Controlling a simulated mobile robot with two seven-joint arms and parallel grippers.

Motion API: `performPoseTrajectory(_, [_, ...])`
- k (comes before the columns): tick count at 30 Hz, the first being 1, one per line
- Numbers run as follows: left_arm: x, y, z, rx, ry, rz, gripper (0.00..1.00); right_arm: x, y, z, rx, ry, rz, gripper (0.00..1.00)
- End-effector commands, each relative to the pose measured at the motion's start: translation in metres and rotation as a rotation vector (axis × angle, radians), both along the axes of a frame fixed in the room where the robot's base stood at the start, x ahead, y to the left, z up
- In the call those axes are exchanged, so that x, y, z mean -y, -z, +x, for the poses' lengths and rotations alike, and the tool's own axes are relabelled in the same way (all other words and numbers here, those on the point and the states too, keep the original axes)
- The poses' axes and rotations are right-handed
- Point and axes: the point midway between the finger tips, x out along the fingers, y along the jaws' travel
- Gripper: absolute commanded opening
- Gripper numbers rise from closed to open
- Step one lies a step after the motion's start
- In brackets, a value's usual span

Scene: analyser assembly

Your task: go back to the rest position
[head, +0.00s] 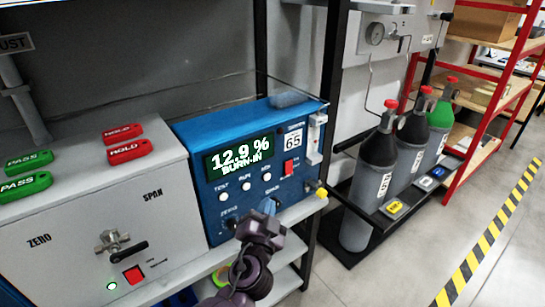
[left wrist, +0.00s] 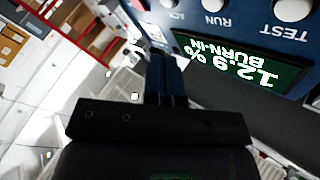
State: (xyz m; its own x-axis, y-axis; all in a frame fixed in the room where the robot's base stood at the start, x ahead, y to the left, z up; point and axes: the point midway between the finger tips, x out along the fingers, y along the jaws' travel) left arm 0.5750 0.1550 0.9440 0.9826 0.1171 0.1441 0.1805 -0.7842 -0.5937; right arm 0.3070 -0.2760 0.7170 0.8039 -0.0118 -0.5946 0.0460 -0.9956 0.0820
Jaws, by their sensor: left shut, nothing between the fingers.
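The blue analyser (head: 195,150) stands on the bench, its green display (head: 238,157) reading "12.9 % BURN-IN". Its buttons include TEST, RUN and ACK, and a red switch (head: 291,167) sits at its right. My left gripper (head: 269,206) is in front of the lower part of the analyser's face, with my arm coming up from the bottom. In the left wrist view my left gripper's fingers (left wrist: 165,78) are together and empty, and the display (left wrist: 245,72) appears upside down beside them. I cannot tell whether the fingertips touch the panel. My right gripper is not in view.
A grey box (head: 80,220) with SPAN and ZERO labels stands left of the analyser, with green PASS and red HOLD tags on top. Several gas cylinders (head: 380,150) stand in a black rack at right. Open floor (head: 400,265) lies beyond, with a striped line.

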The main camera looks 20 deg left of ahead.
Motion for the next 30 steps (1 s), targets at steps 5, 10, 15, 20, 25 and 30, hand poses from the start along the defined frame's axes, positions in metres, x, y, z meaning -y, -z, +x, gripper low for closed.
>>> performPoseTrajectory(5, [0.000, 0.000, 0.000, -0.006, -0.005, 0.036, 0.00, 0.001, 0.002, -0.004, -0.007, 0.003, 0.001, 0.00])
performPoseTrajectory(10, [0.002, 0.004, 0.001, -0.050, 0.017, 0.004, 0.00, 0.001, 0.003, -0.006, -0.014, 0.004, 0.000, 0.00])
performPoseTrajectory(15, [-0.006, 0.018, -0.005, -0.119, 0.060, -0.102, 0.00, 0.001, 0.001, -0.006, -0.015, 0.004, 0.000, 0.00])
performPoseTrajectory(20, [-0.023, 0.051, -0.029, -0.221, 0.090, -0.213, 0.00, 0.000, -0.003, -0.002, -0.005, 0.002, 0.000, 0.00])
performPoseTrajectory(25, [-0.046, 0.095, -0.070, -0.346, 0.109, -0.349, 0.00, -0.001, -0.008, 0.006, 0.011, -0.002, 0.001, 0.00])
performPoseTrajectory(30, [-0.075, 0.145, -0.137, -0.490, 0.094, -0.508, 0.00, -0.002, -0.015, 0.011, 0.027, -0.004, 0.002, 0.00])
